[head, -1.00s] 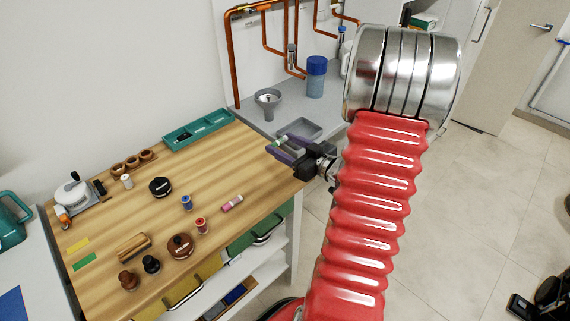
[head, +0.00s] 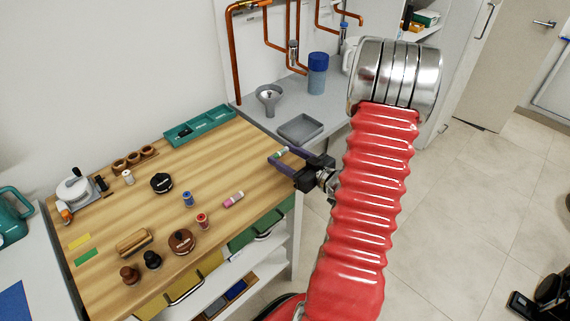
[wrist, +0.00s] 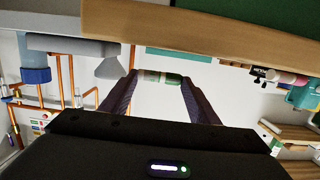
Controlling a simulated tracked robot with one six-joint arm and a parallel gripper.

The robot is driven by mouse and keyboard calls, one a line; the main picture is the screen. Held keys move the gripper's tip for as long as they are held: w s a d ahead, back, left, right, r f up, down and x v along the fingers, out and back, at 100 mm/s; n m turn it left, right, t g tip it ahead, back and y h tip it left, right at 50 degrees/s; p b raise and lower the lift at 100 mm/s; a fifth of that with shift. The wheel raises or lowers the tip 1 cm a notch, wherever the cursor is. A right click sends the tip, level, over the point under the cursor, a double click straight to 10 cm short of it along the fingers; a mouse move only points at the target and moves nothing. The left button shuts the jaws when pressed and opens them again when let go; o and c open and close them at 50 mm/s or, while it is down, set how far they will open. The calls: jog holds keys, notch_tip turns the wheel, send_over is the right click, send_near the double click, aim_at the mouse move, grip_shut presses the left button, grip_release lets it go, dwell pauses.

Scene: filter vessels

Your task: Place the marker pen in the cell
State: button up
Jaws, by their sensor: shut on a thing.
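My gripper (head: 279,156) is shut on a white and green marker pen (head: 281,153), held crosswise between the fingertips. The pen also shows in the wrist view (wrist: 160,77), with both ends partly hidden by the fingers. In the head view, gripper and pen appear over the right end of the wooden bench, apart from the teal tray. The teal tray (head: 213,126) lies at the bench's back edge and is divided into cells; a dark item sits in its left part. Part of it shows in the wrist view (wrist: 180,54).
A pink and white cylinder (head: 234,199), two spools (head: 188,199) and a brown round container (head: 182,241) stand or lie on the bench. The bench between pen and teal tray looks clear.

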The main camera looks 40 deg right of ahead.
jog(key=shift+f, duration=1.5)
jog(key=shift+f, duration=0.25)
jog(key=o, duration=1)
jog(key=s, duration=0.4)
jog(key=s+r, duration=0.1)
jog(key=s, duration=0.4)
jog(key=s+r, duration=0.1)
jog(key=s, duration=0.3)
jog(key=shift+s+r, duration=0.15)
jog(key=shift+s, duration=0.2)
jog(key=shift+w+d, duration=0.1)
